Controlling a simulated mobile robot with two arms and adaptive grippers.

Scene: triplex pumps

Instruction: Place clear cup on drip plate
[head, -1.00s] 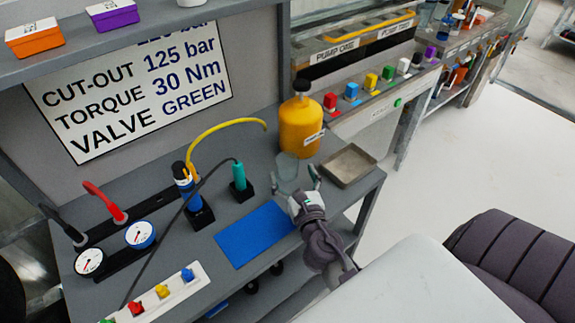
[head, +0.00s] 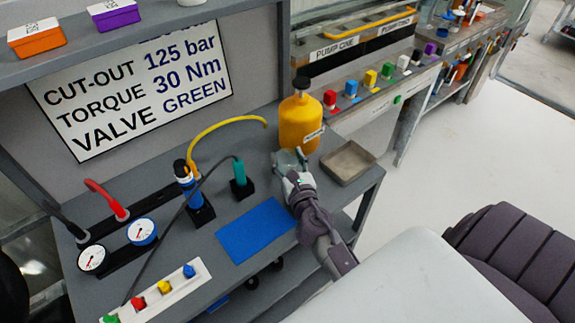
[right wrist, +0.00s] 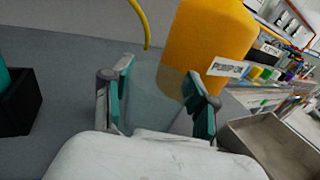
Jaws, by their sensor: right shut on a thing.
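The clear cup (head: 284,161) is see-through and hard to make out on the grey bench, just in front of the yellow bottle. In the right wrist view the clear cup (right wrist: 158,105) is between the two green-padded fingers. My right gripper (head: 289,155) is shut on it, one finger on each side; the right gripper (right wrist: 160,95) also shows in the wrist view. I cannot tell whether the cup touches the bench. A shallow, empty grey metal tray, the drip plate (head: 348,162), lies right of the cup. Its near corner shows in the wrist view (right wrist: 262,140). My left gripper is out of view.
The yellow bottle (head: 300,125) stands close behind the cup. A blue mat (head: 253,230) lies in front. A black-based teal-handled tool (head: 240,178) and a yellow hose (head: 225,125) are to the left. The bench's right edge is just past the tray.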

